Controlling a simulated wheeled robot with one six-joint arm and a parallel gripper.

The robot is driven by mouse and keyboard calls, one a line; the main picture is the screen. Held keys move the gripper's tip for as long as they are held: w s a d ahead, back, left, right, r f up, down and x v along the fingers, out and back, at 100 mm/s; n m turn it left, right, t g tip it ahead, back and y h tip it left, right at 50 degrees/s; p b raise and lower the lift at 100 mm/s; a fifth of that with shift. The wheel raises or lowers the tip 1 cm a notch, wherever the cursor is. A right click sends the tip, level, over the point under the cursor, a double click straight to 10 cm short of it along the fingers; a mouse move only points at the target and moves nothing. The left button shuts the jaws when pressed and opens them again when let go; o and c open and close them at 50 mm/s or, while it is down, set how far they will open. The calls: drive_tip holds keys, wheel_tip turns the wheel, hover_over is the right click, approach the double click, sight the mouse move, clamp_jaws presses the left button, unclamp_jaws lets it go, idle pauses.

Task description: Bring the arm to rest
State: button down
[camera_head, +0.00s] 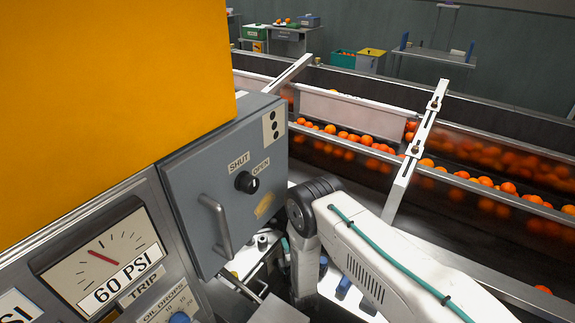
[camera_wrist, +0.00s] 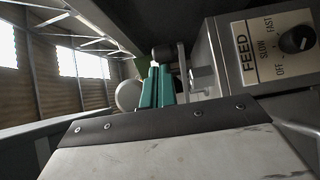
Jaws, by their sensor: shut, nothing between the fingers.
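My gripper (camera_wrist: 156,72) shows in the wrist view as two teal fingers close together, shut and empty. A dark round-ended part and a pale rounded shape lie just beyond the fingertips; I cannot tell if they touch. In the head view my white arm comes in from the lower right and bends down at a dark joint beside the grey cabinet. My gripper cannot be made out there.
A grey cabinet door (camera_head: 225,175) with a handle and SHUT/OPEN knob (camera_head: 246,182) stands left of my arm. A 60 PSI gauge (camera_head: 105,262) is nearer. An orange-filled conveyor (camera_head: 480,205) runs behind. A FEED panel (camera_wrist: 278,50) stands right of my gripper.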

drive_tip(key=w+d+r+m+g+h, duration=0.1)
drive_tip(key=w+r+m+g, duration=0.15)
drive_tip(key=w+r, duration=0.45)
drive_tip(key=w+d+r+m+g+h, duration=0.1)
drive_tip(key=w+r+m, duration=0.25)
drive_tip(key=r, duration=0.75)
drive_tip(key=s+d+r+m+g, duration=0.1)
drive_tip(key=d+r, duration=0.2)
drive_tip(key=r, duration=0.4)
drive_tip(key=s+d+r+m+g+h, duration=0.1)
drive_tip(key=s+d+r+m, duration=0.15)
drive_tip(key=r, duration=0.45)
drive_tip(key=d+r+m+g, duration=0.1)
drive_tip(key=d+r+g, duration=0.15)
drive_tip(key=r, duration=0.45)
drive_tip(key=s+d+r+m+g+h, duration=0.1)
drive_tip(key=s+d+r+m+g, duration=0.1)
drive_tip(key=s+d+r, duration=0.6)
drive_tip(key=s+d+r+m+g, duration=0.1)
drive_tip(key=s+d+r+m, duration=0.4)
drive_tip(key=s, duration=0.6)
drive_tip(key=s+d+r+m+g, duration=0.2)
drive_tip(key=s, duration=1.2)
drive_tip(key=s+d+r+m+g+h, duration=0.1)
drive_tip(key=s+d+r+m+g, duration=0.1)
drive_tip(key=s, duration=1.2)
drive_tip(key=shift+s+d+g+h, duration=0.25)
drive_tip(key=shift+d+g, duration=0.25)
drive_tip(key=shift+d, duration=0.35)
drive_tip(key=shift+w+r, duration=0.1)
